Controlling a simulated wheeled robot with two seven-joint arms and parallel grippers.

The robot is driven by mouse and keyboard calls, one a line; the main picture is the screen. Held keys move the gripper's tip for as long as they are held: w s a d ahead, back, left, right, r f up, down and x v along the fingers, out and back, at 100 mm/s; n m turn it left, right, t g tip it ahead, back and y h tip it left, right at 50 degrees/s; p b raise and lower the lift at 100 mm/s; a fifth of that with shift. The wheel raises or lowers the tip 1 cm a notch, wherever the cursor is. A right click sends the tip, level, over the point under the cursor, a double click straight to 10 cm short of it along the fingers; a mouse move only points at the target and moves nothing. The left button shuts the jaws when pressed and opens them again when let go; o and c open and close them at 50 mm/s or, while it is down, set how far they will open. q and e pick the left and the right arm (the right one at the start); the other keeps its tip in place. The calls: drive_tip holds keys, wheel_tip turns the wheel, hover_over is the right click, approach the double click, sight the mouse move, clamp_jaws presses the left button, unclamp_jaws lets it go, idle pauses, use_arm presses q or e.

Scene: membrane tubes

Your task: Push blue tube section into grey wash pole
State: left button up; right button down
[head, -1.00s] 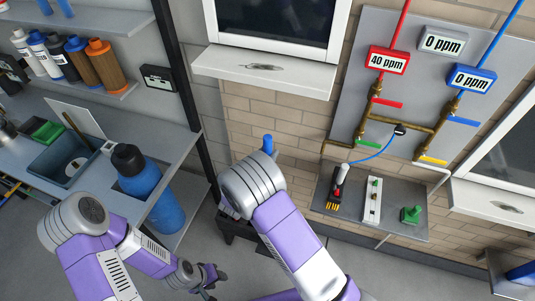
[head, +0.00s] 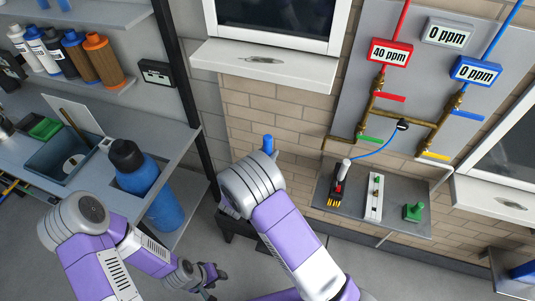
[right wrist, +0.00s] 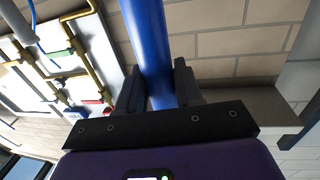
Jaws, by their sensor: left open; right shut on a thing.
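The blue tube section (right wrist: 147,35) stands up between the fingers of my right gripper (right wrist: 160,88), which is shut on it in the right wrist view. In the head view only the tube's short upper end (head: 268,144) shows past my right wrist, which hides the right fingers. A pale grey pole (head: 346,164), probably the wash pole, stands on the wall shelf, to the right of and apart from the tube. A thin blue hose runs from near its top. My left gripper (head: 215,280) is open and empty, low over the floor.
The wall shelf (head: 394,226) also holds a white block (head: 374,197) and a green fitting (head: 413,212). Brass pipes and ppm displays are on the panel above. A white ledge (head: 264,64) juts out above the tube. A bench with a blue bottle (head: 137,168) is at left.

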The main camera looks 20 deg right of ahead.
drive_tip(key=shift+f+b, duration=0.55)
drive_tip(key=shift+f, duration=0.15)
drive_tip(key=c, duration=0.7)
unclamp_jaws()
drive_tip(key=shift+o, duration=0.2)
drive_tip(key=v, duration=0.7)
drive_tip(key=shift+s+a, duration=0.2)
drive_tip(key=shift+s, duration=0.05)
